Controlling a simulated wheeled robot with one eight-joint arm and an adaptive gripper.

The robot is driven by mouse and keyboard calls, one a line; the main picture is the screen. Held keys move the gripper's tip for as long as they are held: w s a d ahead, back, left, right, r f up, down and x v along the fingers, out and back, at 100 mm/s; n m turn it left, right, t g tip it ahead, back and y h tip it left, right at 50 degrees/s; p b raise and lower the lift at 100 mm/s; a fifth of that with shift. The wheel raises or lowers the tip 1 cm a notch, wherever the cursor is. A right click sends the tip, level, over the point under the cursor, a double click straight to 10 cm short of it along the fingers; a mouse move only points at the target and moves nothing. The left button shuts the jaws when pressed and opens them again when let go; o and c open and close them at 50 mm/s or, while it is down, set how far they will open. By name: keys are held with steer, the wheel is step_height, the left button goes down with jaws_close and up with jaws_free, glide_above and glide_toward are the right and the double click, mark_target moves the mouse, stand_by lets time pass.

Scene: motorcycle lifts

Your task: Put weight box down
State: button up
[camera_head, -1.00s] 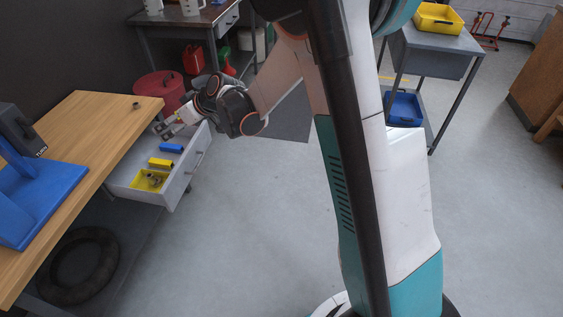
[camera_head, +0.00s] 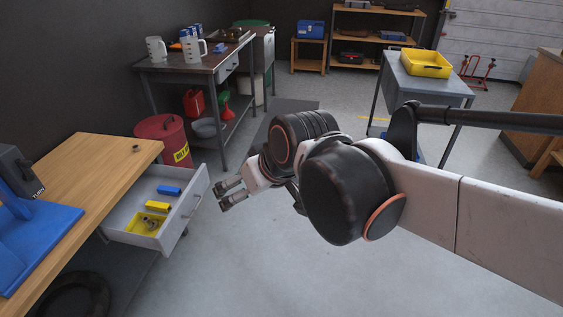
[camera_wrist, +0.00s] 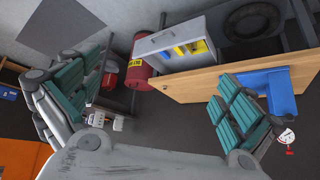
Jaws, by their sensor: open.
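My gripper (camera_head: 221,197) is open and empty, right of the open drawer in the head view. Its spread fingers show at both sides of the wrist view (camera_wrist: 160,78), with nothing between them. The drawer (camera_head: 192,207) holds a small blue box (camera_head: 169,190), a small yellow box (camera_head: 157,206) and a yellow tray (camera_head: 134,230) with small parts in it. I cannot tell which of these is the weight box. In the wrist view the drawer (camera_wrist: 158,42) is ahead of the fingers, beyond reach of their tips.
A wooden workbench (camera_head: 105,170) with a blue stand (camera_head: 40,235) is at left. A red bin (camera_head: 160,130) stands behind the drawer. A dark table (camera_head: 190,65) with jugs is farther back. A grey cart (camera_head: 435,87) carries a yellow bin (camera_head: 425,63). Floor right of the drawer is clear.

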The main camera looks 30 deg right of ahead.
steer(key=s+d+f+m+h, duration=0.1)
steer(key=s+d+f, duration=0.1)
steer(key=s, duration=0.5)
steer(key=shift+d, duration=0.5)
stand_by(0.6)
